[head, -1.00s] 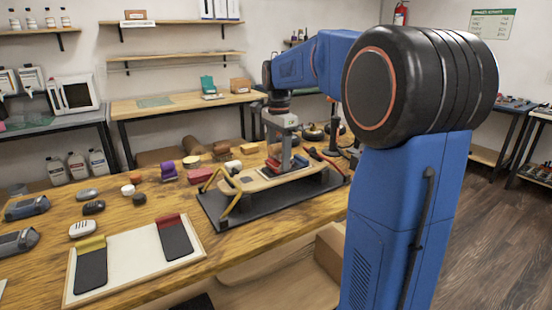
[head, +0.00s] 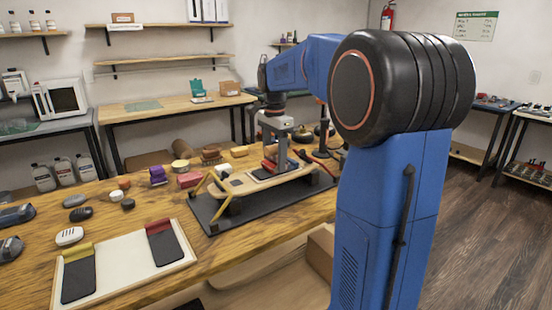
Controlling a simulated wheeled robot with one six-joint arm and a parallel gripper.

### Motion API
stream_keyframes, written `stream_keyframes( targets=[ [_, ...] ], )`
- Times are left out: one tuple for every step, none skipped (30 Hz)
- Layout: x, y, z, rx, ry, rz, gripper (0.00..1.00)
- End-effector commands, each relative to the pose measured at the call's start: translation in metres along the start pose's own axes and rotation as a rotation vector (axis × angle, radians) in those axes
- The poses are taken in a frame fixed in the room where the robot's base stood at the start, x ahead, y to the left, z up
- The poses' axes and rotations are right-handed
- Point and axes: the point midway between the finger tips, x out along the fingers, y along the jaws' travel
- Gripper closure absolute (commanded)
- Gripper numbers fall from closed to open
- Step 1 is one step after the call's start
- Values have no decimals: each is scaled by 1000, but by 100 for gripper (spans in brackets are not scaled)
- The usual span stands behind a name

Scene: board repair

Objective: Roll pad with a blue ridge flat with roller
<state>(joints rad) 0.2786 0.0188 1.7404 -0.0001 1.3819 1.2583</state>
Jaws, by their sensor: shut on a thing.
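My gripper (head: 275,158) points down over the skateboard-like wooden board (head: 243,187). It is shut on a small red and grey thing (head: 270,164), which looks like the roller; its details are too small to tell. This thing is at or just above the board's top, and I cannot tell whether it touches. The pad with a blue ridge is not clearly seen; the gripper may hide it. Two dark pads lie on a white tray (head: 126,283): one with a yellow ridge (head: 79,278), one with a red ridge (head: 166,246).
The board rests on a black mat (head: 207,221) with yellow clamp-like bars (head: 224,207) at its left end. Small items, including a purple one (head: 158,175) and a pinkish-red one (head: 190,180), stand behind left. A white mouse-like item (head: 69,236) is near the tray.

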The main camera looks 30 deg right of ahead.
Motion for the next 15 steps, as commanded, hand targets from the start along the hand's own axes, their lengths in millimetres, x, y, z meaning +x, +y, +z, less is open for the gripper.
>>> stream_keyframes(
  targets=[
    [1,0,4,-1,-1,2,62],
    [0,0,5,-2,-1,2,62],
    [0,0,8,-2,-1,2,62],
    [0,0,9,-2,-1,2,62],
    [0,0,11,-2,-1,2,62],
    [0,1,13,-2,-1,2,62],
    [0,1,15,-2,-1,2,62],
    [0,1,16,-2,-1,2,62],
    [0,1,18,-1,-1,2,62],
    [0,1,20,-1,-1,2,62],
    [0,0,21,-1,-1,2,62],
    [-1,0,22,-1,-1,2,62],
    [-1,0,22,-1,-1,2,62],
    [-1,0,22,-1,0,2,62],
    [-1,0,23,-1,0,2,62]
  ],
)
